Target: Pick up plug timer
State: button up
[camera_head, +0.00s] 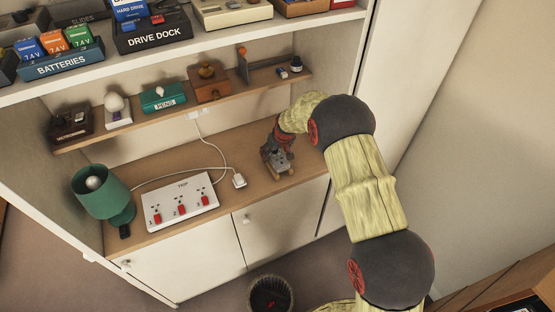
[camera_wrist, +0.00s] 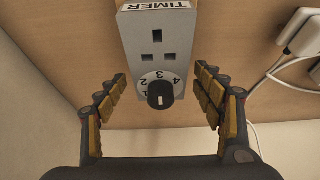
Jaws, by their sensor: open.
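The plug timer (camera_wrist: 158,52) is a grey block with a socket, a black dial and a "TIMER" label. In the wrist view it sits upper centre, on the wooden surface, between and slightly beyond my gripper's (camera_wrist: 162,100) two open fingers. Neither finger appears to touch it. In the head view the plug timer (camera_head: 281,162) is on the cabinet top right of the white plug, partly hidden by my gripper (camera_head: 277,152), which is right over it.
A white power strip (camera_head: 180,203) with red switches, its cable and a white plug (camera_head: 239,181) lie left of the timer. A green lamp (camera_head: 103,195) stands farther left. A narrow shelf (camera_head: 180,110) with small items runs above and behind. Bare wood (camera_head: 300,172) lies to the right.

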jog(key=shift+f, duration=0.1)
jog(key=shift+c, duration=1.1)
jog(key=c, duration=1.1)
jog(key=shift+c, duration=0.4)
